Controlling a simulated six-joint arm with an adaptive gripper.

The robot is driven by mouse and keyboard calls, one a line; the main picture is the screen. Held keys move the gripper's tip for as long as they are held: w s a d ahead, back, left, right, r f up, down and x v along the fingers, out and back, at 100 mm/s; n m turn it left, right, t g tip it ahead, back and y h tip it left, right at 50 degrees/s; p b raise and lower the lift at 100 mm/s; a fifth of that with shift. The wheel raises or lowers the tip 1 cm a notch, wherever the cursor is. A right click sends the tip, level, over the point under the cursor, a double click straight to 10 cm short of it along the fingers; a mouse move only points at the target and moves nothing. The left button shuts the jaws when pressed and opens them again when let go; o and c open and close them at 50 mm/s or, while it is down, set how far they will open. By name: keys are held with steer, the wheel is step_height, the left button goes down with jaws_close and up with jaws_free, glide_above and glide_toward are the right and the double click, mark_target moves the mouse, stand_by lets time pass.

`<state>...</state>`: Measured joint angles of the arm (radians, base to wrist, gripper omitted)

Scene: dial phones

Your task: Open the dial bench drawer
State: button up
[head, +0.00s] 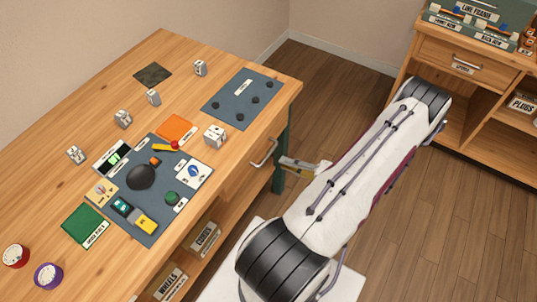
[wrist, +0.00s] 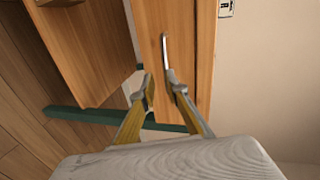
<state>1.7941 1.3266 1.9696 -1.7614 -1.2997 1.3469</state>
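The dial bench (head: 60,110) is a wooden workbench at the left of the head view. Its drawer front (head: 240,177) looks flush with the bench side and has a metal bar handle (head: 264,153). In the wrist view the handle (wrist: 165,52) stands out from the wooden drawer front (wrist: 190,60). My gripper (head: 285,163) is just right of the handle in the head view. In the wrist view my gripper (wrist: 160,86) has its two fingertips apart, with nothing between them. The right fingertip appears close to the handle's near end; I cannot tell whether they touch.
A blue-grey mat (head: 155,215) with dial parts lies on the bench top. Below is a shelf with labelled bins (head: 203,238). A dark green bench leg (head: 281,150) stands near my gripper. A second wooden bench (head: 465,85) is at the right, with bare floor (head: 440,220) between.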

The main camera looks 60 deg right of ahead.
mark_target(269, 154)
steer(key=shift+w+d+r+m, duration=0.1)
steer(key=shift+r+m, duration=0.3)
steer(key=shift+r, duration=0.05)
steer(key=shift+w, duration=0.1)
steer(key=shift+x, duration=3.8)
jaws_close()
